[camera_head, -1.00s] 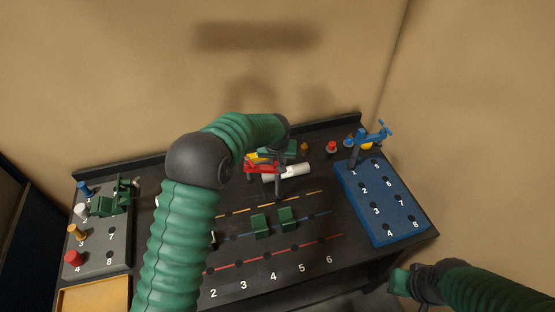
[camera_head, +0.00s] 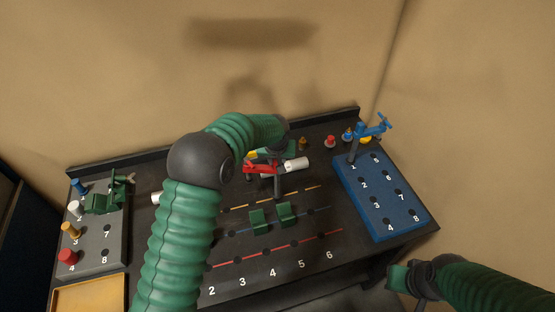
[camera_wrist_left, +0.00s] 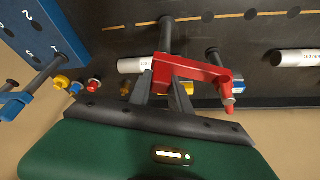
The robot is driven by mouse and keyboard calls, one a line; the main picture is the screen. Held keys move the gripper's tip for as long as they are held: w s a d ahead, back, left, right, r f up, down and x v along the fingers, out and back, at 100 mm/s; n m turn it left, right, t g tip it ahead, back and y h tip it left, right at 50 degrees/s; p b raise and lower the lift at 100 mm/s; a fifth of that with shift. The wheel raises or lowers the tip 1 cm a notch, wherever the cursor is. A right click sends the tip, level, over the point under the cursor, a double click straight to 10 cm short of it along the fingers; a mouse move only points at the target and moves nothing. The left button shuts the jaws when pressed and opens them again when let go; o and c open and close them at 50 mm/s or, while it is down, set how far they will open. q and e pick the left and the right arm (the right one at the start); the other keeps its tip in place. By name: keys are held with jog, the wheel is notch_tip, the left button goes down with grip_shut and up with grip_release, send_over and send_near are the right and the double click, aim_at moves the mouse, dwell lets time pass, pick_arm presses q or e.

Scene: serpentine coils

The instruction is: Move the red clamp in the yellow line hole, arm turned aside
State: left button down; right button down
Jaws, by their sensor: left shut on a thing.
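The red clamp (camera_head: 260,168) is near the back middle of the dark table in the head view. Its red arm (camera_wrist_left: 195,72) points to the right in the left wrist view, and its dark post (camera_wrist_left: 166,35) stands at the dashed yellow line (camera_head: 300,192). I cannot tell whether the post's foot is in a hole. My left gripper (camera_wrist_left: 162,95) is shut on the red clamp. In the head view my left arm hides part of the table and of the lines. My right gripper (camera_head: 412,278) is off the table's front right; its jaws are unclear.
A blue board (camera_head: 395,227) with numbered holes and a blue clamp (camera_head: 370,135) stands at right. A grey board (camera_head: 112,262) with pegs and a green clamp (camera_head: 102,203) is at left. Two green blocks (camera_head: 287,213) sit mid-table.

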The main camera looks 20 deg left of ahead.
pick_arm(q)
jog(key=shift+a, duration=0.25)
jog(key=shift+f, duration=0.2)
jog(key=shift+d+f+b, duration=0.2)
jog(key=shift+f+b, duration=0.25)
jog(key=shift+b, duration=0.15)
jog(key=c, duration=1.3)
grip_release()
jog(key=shift+o, duration=0.9)
jog(key=shift+s+a, duration=0.1)
